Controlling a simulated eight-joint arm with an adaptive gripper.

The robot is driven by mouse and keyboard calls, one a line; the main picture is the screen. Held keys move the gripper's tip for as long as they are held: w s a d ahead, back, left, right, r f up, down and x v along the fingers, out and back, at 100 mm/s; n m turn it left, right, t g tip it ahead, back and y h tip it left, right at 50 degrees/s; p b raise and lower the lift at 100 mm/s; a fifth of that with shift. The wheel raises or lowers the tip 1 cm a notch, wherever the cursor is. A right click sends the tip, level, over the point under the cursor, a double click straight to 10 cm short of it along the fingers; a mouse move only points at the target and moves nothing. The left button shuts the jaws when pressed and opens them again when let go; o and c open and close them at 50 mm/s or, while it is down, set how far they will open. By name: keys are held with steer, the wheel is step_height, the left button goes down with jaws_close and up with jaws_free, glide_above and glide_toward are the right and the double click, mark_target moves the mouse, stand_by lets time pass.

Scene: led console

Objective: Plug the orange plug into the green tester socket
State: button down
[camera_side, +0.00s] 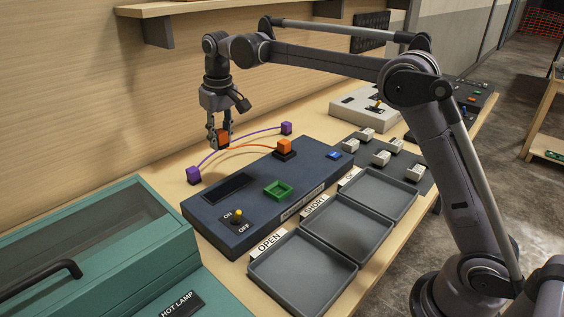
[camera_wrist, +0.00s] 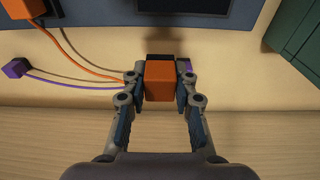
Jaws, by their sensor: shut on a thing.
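My gripper (camera_side: 219,139) is shut on an orange plug (camera_side: 223,138) and holds it above the table, behind the dark blue tester console (camera_side: 243,173). In the wrist view the orange plug (camera_wrist: 160,82) sits between the two fingers. An orange cable runs from it to a second orange plug (camera_side: 284,146), which sits in a dark base at the console's back right. The green socket (camera_side: 278,190) is on the console top near its front middle, square, with nothing seen in it. It is not seen in the wrist view.
A purple cable with purple plugs (camera_side: 193,175) (camera_side: 286,128) lies behind the console. An ON/OFF switch (camera_side: 238,216) and a dark display (camera_side: 227,188) are on the console. Grey trays (camera_side: 301,271) stand in front. A teal hot lamp box (camera_side: 95,262) stands left.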

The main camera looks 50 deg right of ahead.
steer(key=shift+r, duration=0.2)
steer(key=shift+s+d, duration=0.1)
steer(key=shift+s, duration=0.2)
steer(key=s+d, duration=0.1)
steer(key=s, duration=0.7)
steer(key=s+d, duration=0.2)
steer(key=s, duration=0.5)
steer(key=shift+s+d+f, duration=0.3)
steer(key=shift+s+f, duration=0.1)
stand_by(0.5)
steer(key=shift+f, duration=3.3)
stand_by(1.8)
